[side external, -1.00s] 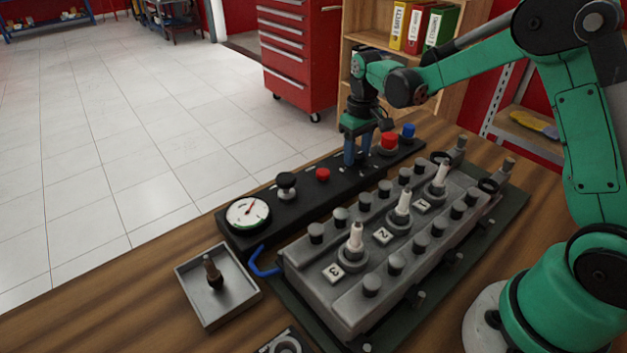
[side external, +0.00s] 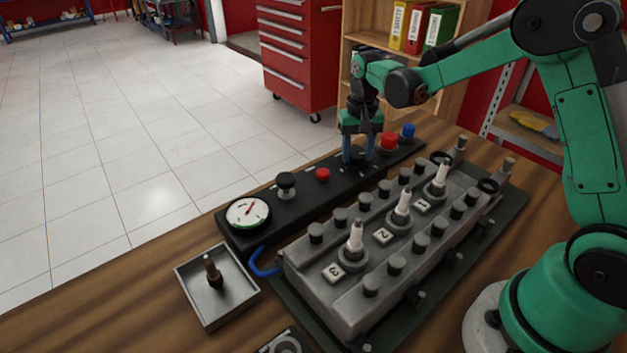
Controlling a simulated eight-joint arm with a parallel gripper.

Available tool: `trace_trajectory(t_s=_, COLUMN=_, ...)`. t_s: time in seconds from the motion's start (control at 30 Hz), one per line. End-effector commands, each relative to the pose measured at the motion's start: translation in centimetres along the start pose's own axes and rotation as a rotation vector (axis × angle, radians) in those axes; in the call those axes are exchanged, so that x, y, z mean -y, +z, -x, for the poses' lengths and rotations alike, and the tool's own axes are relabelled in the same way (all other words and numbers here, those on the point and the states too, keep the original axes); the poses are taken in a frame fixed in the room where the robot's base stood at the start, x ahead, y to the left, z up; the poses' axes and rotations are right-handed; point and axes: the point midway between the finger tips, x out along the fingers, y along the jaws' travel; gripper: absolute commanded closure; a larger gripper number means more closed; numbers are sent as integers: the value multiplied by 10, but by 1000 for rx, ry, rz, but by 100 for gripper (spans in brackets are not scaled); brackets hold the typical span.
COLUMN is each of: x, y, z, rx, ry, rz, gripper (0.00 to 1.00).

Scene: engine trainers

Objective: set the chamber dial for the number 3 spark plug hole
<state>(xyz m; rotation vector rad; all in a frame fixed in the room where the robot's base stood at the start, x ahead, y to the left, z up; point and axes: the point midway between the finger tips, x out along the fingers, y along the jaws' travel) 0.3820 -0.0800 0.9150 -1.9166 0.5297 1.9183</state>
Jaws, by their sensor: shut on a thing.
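The dark chamber dial (side external: 359,156) sits on the black control panel (side external: 262,205), mostly hidden by my gripper. My gripper (side external: 358,161) points straight down with its two blue fingers shut on the dial, one on each side. The dial's pointer and which mark it faces cannot be made out. The grey engine head (side external: 345,306) has three white spark plugs in a row. The number 3 plug (side external: 356,240) is nearest the camera, beside its 3 label (side external: 333,273).
The panel also carries a gauge (side external: 248,214), a black knob (side external: 286,185), a small red button (side external: 322,174), a large red button (side external: 389,141) and a blue button (side external: 408,131). A metal tray (side external: 203,318) holding a brown-tipped part stands at the front left.

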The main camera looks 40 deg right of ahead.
Motion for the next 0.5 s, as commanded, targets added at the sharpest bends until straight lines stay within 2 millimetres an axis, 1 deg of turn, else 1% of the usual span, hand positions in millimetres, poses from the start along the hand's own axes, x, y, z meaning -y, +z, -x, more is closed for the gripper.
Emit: trace_trajectory(t_s=0.5, x=0, y=0, z=0, rx=-2, ry=-1, rz=-490, gripper=100)
